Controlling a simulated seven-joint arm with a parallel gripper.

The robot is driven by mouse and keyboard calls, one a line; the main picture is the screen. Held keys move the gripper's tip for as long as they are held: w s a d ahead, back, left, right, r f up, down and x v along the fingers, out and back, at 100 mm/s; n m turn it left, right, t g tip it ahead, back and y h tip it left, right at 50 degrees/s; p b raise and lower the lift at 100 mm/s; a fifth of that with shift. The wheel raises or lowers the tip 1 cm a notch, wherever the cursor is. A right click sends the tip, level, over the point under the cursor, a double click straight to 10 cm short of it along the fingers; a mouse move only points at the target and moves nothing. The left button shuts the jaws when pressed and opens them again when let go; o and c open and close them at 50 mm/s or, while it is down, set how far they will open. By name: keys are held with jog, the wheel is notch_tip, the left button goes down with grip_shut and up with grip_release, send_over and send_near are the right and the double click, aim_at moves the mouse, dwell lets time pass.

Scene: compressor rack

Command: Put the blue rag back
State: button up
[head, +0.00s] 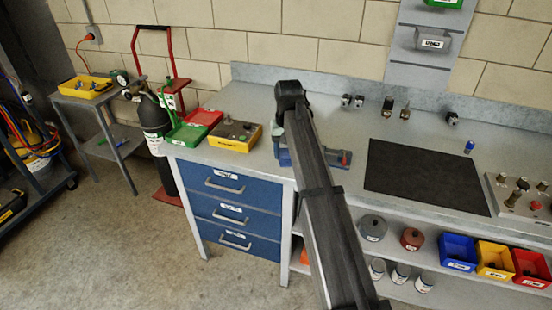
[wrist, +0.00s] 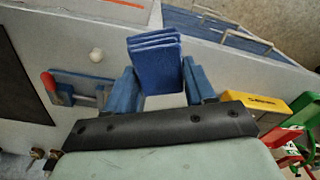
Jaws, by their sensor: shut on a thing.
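The blue rag (wrist: 154,62) shows in the wrist view as a folded, layered block between the two blue fingers of my gripper (wrist: 160,76). My gripper is shut on it, with the rag standing out beyond the fingertips. In the head view my gripper (head: 282,150) is over the bench's left part, above the drawer unit's right end. My arm hides much of it there, and the rag cannot be told apart from the blue fingers. How far the rag is above the bench is unclear.
A blue tool with a red handle (head: 338,158) lies right beside my gripper. A yellow box (head: 234,136) and green and red bins stand to the left. A black mat (head: 425,177) lies to the right. Blue drawers (head: 228,186) are below; a lower shelf holds several bins and cans.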

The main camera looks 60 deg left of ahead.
jog(key=w+a+r+m, duration=0.2)
jog(key=a+r, duration=0.1)
jog(key=a, duration=0.8)
jog(key=shift+d+f+m, duration=0.1)
jog(key=shift+f+m, duration=0.55)
jog(key=shift+f, duration=1.95)
jog(key=shift+d+f+m, duration=0.1)
jog(key=shift+f+m, duration=0.55)
jog(key=shift+f, duration=1.9)
jog(key=shift+f, duration=0.1)
jog(key=o, duration=1.1)
notch_tip(320, 180, up, 12)
